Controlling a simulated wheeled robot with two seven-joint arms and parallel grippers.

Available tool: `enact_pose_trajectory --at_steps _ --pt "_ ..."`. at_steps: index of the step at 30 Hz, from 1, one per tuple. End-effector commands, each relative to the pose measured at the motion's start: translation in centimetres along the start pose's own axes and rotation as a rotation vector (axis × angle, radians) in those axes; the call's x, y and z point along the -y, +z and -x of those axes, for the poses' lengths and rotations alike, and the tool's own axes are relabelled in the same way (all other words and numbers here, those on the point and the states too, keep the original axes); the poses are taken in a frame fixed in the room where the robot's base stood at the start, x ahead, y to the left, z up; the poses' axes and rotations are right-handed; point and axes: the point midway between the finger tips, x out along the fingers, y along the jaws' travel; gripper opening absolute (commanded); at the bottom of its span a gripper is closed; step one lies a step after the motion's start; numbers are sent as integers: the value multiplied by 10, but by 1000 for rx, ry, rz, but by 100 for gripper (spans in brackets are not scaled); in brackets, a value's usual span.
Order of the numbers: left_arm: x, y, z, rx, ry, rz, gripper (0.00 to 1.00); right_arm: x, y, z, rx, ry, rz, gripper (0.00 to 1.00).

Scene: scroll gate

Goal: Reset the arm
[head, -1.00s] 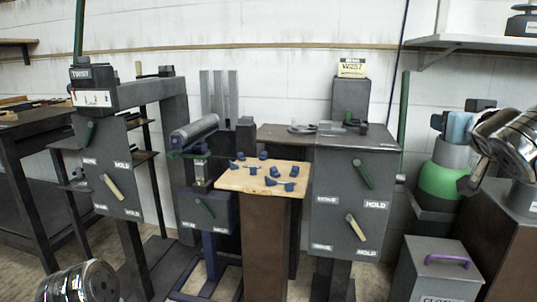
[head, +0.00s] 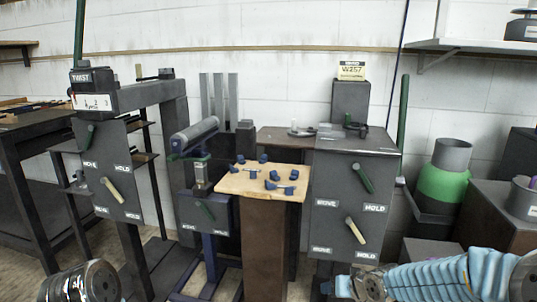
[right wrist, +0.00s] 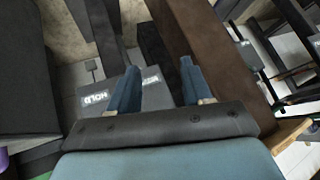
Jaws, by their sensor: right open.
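My right arm reaches in from the lower right of the head view, with a light blue sleeve and a silver joint. Its blue gripper fingers show in the right wrist view (right wrist: 159,68), apart, with nothing between them. Beyond them is the grey right cabinet, with its HOLD label (right wrist: 96,98) upside down. In the head view this cabinet (head: 335,185) carries a green lever (head: 363,178) and a cream lever (head: 355,230), both tilted. Of my left arm only a silver joint shows at the bottom left; its gripper is not in view.
A wooden-topped stand (head: 240,183) with several small blue pieces is in the middle. The left grey gate post (head: 110,165) has a cream lever (head: 113,190). A grey roller (head: 195,134) lies between them. A green-banded cylinder (head: 441,187) stands at right, below a wall shelf (head: 480,45).

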Motion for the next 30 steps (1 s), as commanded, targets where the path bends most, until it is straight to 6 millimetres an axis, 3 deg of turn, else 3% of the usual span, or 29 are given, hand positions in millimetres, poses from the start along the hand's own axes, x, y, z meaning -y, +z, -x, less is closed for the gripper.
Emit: enact_pose_trajectory --at_steps 1,3,6,9,13,15,18,30 --pt "-1 0 2 1 1 -1 43 3 42 -22 77 -21 -31 49" --pt "-3 1 4 2 2 -1 43 7 99 -44 170 -43 -79 49" --pt "-4 1 6 3 3 -3 43 14 183 -62 303 -56 -148 49" --pt "-6 2 8 5 4 -4 43 19 258 -64 419 -45 -207 49" --pt "-7 2 10 6 5 -5 43 24 327 -53 532 -19 -255 49" --pt "-8 2 10 6 5 -5 43 24 348 -47 570 -6 -268 49" --pt "-8 2 10 6 6 -5 43 25 363 -42 595 5 -277 49" --pt "-8 2 10 6 6 -5 43 25 365 -42 598 6 -277 49"
